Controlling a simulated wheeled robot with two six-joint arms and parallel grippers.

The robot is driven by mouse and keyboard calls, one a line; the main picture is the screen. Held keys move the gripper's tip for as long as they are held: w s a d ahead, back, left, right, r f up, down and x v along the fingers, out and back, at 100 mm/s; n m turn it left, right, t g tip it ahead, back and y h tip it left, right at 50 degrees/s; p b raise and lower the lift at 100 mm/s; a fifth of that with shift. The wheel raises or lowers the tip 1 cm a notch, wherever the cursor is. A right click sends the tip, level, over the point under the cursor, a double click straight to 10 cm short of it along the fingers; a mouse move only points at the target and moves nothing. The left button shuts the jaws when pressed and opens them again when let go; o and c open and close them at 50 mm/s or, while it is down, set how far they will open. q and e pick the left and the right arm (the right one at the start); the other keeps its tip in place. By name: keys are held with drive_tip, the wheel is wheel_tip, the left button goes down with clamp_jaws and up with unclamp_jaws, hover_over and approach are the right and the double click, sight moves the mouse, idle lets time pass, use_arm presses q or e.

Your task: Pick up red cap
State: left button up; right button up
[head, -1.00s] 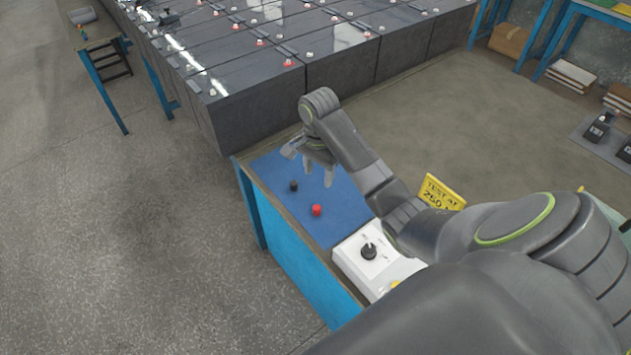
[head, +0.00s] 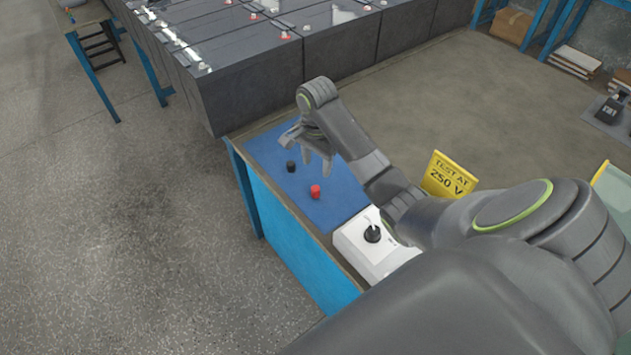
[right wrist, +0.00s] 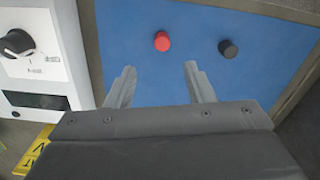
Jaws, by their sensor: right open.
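The red cap (head: 315,191) stands on the blue mat (head: 333,207) on the small bench. It also shows in the right wrist view (right wrist: 162,41), beyond the fingertips and roughly between their lines. A black cap (head: 291,166) stands on the mat near it, to the right of the red cap in the right wrist view (right wrist: 228,48). My right gripper (head: 318,168) is open and empty above the mat, apart from both caps. Its two fingers (right wrist: 158,68) show in the right wrist view. My left gripper is not in view.
A white tester box with a black knob (head: 372,234) stands at the mat's near end. A yellow sign reading "TEST AT 250 V" (head: 448,176) stands beside my right arm. Dark battery blocks (head: 262,85) rise behind the bench. Open floor lies to the left.

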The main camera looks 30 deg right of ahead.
drive_tip(key=b, duration=0.4)
hover_over(316, 188)
wheel_tip(316, 188, down, 5)
drive_tip(key=shift+s+r, duration=0.1)
drive_tip(key=shift+r, duration=0.05)
drive_tip(key=shift+f+b, duration=0.3)
drive_tip(key=shift+f, duration=0.15)
wheel_tip(316, 188, down, 4)
drive_tip(key=shift+f+b, duration=0.15)
drive_tip(key=shift+b, duration=0.45)
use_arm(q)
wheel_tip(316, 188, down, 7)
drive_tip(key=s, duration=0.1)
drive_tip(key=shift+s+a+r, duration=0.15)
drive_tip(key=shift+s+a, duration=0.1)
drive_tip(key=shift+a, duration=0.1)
use_arm(e)
drive_tip(key=c, duration=1)
